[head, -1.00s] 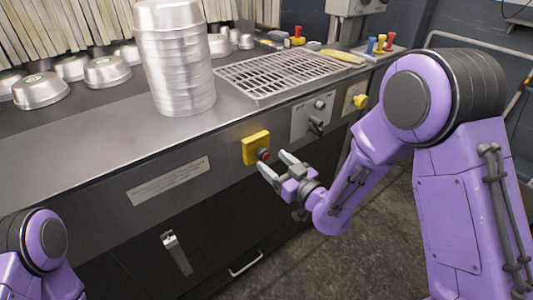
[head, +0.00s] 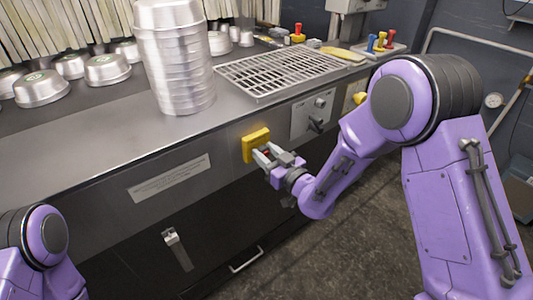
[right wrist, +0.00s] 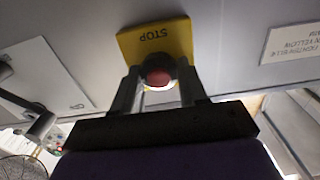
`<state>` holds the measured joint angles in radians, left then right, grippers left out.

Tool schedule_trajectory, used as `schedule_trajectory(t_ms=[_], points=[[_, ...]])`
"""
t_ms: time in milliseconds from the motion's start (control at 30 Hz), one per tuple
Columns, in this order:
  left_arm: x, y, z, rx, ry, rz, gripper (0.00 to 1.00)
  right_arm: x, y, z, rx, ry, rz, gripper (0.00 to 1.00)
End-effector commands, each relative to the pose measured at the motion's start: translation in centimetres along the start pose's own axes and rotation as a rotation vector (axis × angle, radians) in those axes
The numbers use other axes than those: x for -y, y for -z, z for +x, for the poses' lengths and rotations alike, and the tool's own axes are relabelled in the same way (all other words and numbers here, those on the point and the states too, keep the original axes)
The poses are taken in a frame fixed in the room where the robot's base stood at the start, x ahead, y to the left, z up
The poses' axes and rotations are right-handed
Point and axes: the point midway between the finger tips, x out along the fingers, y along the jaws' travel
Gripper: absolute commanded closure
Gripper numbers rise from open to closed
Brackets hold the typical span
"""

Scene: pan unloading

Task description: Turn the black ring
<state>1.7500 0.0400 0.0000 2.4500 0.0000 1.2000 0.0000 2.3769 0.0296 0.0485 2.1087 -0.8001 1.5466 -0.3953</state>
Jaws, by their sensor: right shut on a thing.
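A yellow box (head: 254,142) is fixed to the front face of the steel counter. In the right wrist view the yellow box (right wrist: 140,42) bears the word STOP, upside down, and a red button (right wrist: 158,77). The black ring (right wrist: 152,63) shows as a dark collar around the button's base, partly covered by the fingers. My right gripper (head: 265,155) is at the box, its fingers on either side of the ring and shut on it. In the head view the fingers hide the ring. My left gripper is out of view.
A tall stack of metal pans (head: 178,65) stands on the counter, left of a slotted grate (head: 285,72). A grey panel (head: 313,113) with knobs is right of the yellow box. A label plate (head: 168,177) is to its left. The floor in front is clear.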

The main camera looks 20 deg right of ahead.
Motion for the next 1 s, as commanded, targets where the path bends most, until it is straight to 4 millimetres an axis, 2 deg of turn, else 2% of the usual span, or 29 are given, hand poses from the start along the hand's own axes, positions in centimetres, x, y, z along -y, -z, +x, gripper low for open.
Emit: schedule_trajectory(t_ms=[267, 700, 1000], points=[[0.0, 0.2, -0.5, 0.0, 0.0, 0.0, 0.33, 0.0, 0.1, 0.0, 0.001, 0.001, 0.141, 0.88], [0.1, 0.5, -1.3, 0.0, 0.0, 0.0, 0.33, -0.2, 0.0, 0.0, 0.001, 0.0, 0.494, 0.88], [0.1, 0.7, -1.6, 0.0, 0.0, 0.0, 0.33, -0.2, -0.1, 0.0, 0.001, 0.001, 0.652, 0.88]])
